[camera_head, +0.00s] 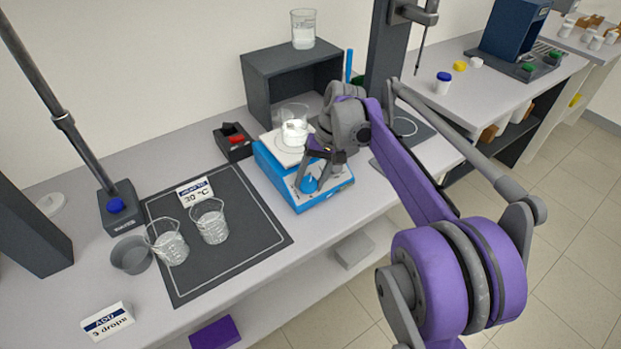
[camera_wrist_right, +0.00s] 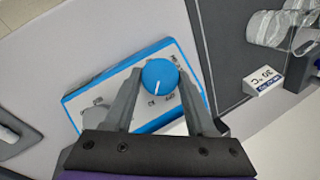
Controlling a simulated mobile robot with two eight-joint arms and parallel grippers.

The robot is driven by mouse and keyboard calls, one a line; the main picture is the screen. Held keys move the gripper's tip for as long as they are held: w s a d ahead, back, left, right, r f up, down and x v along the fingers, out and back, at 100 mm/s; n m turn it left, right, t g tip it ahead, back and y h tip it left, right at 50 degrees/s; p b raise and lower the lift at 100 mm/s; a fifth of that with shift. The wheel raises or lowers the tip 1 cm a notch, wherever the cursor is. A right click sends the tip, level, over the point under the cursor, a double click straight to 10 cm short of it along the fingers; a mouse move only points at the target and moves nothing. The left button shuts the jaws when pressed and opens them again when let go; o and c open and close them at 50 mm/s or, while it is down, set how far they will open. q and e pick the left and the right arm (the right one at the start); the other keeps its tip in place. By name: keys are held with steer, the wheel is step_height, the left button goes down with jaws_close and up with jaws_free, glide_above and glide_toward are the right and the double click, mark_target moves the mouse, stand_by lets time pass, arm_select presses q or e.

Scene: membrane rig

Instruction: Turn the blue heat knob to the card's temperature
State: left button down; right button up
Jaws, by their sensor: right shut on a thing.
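The blue heat knob (camera_head: 309,184) sits on the front panel of the blue hotplate stirrer (camera_head: 335,187). In the wrist view the knob (camera_wrist_right: 160,74) is round, with a white pointer line aimed down and slightly left in the picture. The scale marks around it are too small to read surely. My right gripper (camera_head: 317,171) is at the knob; in the wrist view its fingers (camera_wrist_right: 162,78) flank the knob on both sides and are shut on it. The card (camera_head: 195,192) reads 30 °C and also shows in the wrist view (camera_wrist_right: 265,78). My left gripper is out of view.
A beaker (camera_head: 293,125) stands on the hotplate's white top. Two glass beakers (camera_head: 212,226) stand on the dark mat (camera_head: 245,245) to the left. A dark tray with a red item (camera_head: 234,141) is behind the mat, and a dark open box (camera_head: 262,88) stands behind the hotplate.

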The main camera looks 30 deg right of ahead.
stand_by(0.3)
steer(key=o, duration=1.4)
steer(key=shift+c, duration=0.2)
steer(key=v, duration=1.1)
steer(key=shift+p, duration=0.45)
steer(key=shift+a+f, duration=0.1)
steer(key=shift+a, duration=0.05)
